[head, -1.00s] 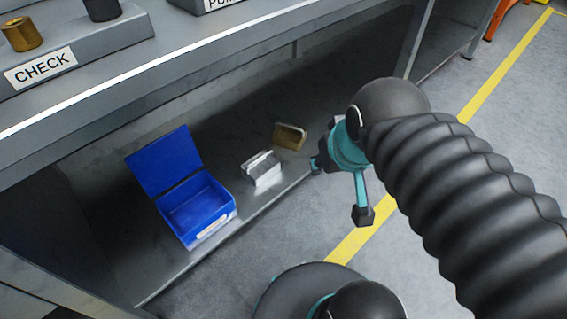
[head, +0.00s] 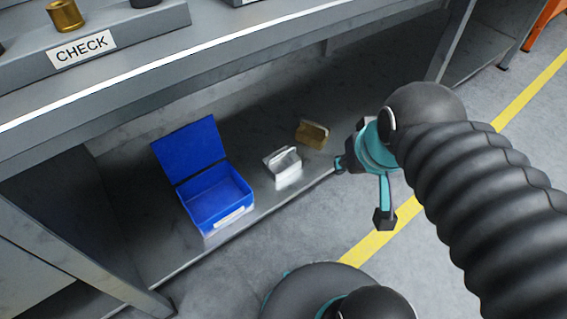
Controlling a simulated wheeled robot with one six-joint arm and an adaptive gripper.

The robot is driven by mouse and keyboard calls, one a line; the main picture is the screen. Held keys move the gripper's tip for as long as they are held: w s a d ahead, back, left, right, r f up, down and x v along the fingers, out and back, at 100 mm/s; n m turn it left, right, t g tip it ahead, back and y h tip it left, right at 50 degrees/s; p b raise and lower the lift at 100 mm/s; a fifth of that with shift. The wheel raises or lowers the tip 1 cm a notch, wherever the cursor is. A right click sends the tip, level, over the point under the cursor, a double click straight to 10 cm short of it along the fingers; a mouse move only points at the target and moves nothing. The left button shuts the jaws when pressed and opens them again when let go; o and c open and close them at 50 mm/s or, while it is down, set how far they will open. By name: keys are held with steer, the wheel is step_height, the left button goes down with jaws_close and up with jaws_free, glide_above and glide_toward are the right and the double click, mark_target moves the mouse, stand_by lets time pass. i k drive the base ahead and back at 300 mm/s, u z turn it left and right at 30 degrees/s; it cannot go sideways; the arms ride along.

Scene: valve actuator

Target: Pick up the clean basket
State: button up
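Two small baskets sit on the lower shelf under the workbench. One is bright silver-white and looks clean (head: 284,167); the other is brownish and looks dirty (head: 312,134), behind and to the right of it. My gripper (head: 362,192) is to the right of both baskets, in front of the shelf edge. Its teal fingers with dark tips are spread apart, with nothing seen between them. It touches neither basket in this view.
An open blue box (head: 218,198) with its lid up stands on the lower shelf (head: 160,248), left of the baskets. The bench top (head: 240,50) overhangs the shelf and bears a CHECK-labelled stand (head: 110,42). Grey floor with a yellow line (head: 365,245) lies in front.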

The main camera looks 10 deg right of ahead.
mark_target(282, 163)
steer(key=z, duration=1.85)
steer(key=k, duration=1.55)
steer(key=u, duration=2.1)
steer(key=i, duration=0.5)
steer(key=u, duration=0.05)
